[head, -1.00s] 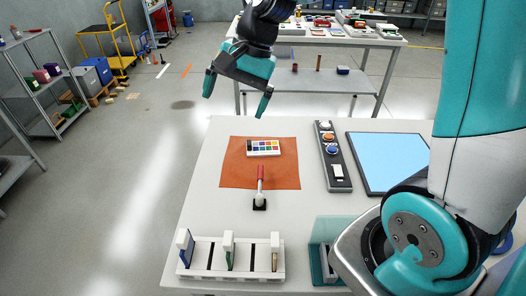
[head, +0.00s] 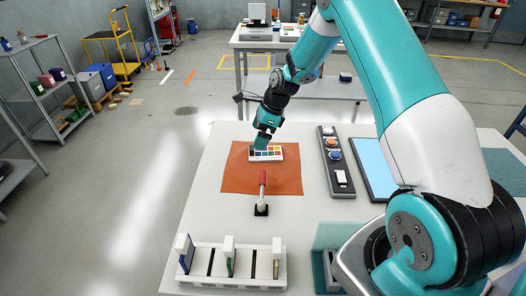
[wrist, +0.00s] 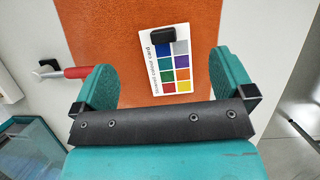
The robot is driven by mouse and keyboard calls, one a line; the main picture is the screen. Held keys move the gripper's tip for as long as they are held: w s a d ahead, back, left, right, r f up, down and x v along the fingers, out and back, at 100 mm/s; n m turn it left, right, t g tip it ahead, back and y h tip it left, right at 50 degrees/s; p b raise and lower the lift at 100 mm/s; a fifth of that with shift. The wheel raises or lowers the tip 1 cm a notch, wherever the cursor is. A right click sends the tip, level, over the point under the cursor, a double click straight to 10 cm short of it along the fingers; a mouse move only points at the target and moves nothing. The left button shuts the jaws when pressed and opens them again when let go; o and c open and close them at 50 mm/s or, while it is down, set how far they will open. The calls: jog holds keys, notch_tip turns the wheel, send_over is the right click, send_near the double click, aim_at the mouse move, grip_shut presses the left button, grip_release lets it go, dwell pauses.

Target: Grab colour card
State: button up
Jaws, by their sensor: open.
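The colour card (head: 274,154) is a small white card with coloured squares, lying on an orange mat (head: 240,178) on the table. In the wrist view the card (wrist: 183,74) shows between and beyond my fingers, with a small black block (wrist: 163,35) at its far end. My gripper (head: 262,140) is over the card's left part in the head view. In the wrist view my gripper (wrist: 160,78) is open, with its two teal fingers apart on either side of the card's near end and nothing held. I cannot tell the exact height above the card.
A button panel (head: 336,160) and a blue-faced panel (head: 374,168) lie to the right. A white rack (head: 212,278) with several upright items is at the front.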

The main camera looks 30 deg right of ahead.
aim_at(265, 151)
jog(key=shift+w+p+x, duration=0.1)
jog(key=shift+p+x, duration=0.45)
jog(key=shift+x, duration=1.25)
jog(key=shift+w+p+x, duration=0.15)
jog(key=shift+p+x, duration=0.4)
jog(key=shift+x, duration=1.2)
jog(key=shift+r, duration=0.1)
jog(key=c, duration=0.9)
jog(key=shift+c, duration=0.2)
